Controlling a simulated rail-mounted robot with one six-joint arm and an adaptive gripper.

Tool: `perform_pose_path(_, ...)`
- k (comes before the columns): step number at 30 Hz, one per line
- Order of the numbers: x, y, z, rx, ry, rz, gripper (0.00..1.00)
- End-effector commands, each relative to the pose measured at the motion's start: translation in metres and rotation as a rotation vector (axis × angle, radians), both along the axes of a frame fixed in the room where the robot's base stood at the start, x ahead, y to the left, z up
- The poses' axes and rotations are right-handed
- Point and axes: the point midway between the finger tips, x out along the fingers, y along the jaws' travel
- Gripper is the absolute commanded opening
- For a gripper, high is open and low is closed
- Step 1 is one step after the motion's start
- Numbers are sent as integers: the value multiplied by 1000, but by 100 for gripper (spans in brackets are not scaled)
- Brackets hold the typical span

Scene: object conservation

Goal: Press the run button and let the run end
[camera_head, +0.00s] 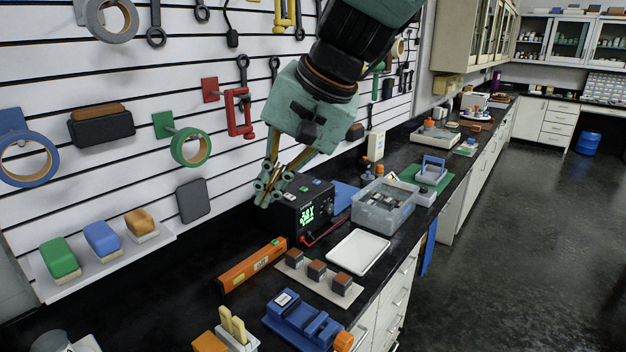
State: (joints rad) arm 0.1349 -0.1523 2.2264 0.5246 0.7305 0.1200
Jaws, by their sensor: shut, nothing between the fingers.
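A black box-shaped device (293,222) with a lit green display (307,214) stands on the dark bench near the wall. Small buttons or patches show on its top, too small to read, so I cannot tell which one is the run button. My gripper (264,198) reaches down from above, at the left rear of the device's top. Its fingers are shut and empty. They overlap the device's left edge in the picture; I cannot tell whether they touch it. The fingers hide part of the top.
An orange level (252,264), a board with brown-topped blocks (294,273), a white tray (357,252) and a clear bin (384,206) surround the device. A blue vise (302,320) stands in front. Tools hang on the slatted wall (60,195) behind. The aisle floor (500,240) is clear.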

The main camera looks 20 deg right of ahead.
Motion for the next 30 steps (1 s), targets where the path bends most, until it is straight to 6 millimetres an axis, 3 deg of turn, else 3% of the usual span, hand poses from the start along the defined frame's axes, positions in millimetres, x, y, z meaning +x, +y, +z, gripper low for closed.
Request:
perform_pose_path(17,102,-19,19,152,5,-197,0)
perform_pose_path(30,177,-45,23,263,7,-356,0)
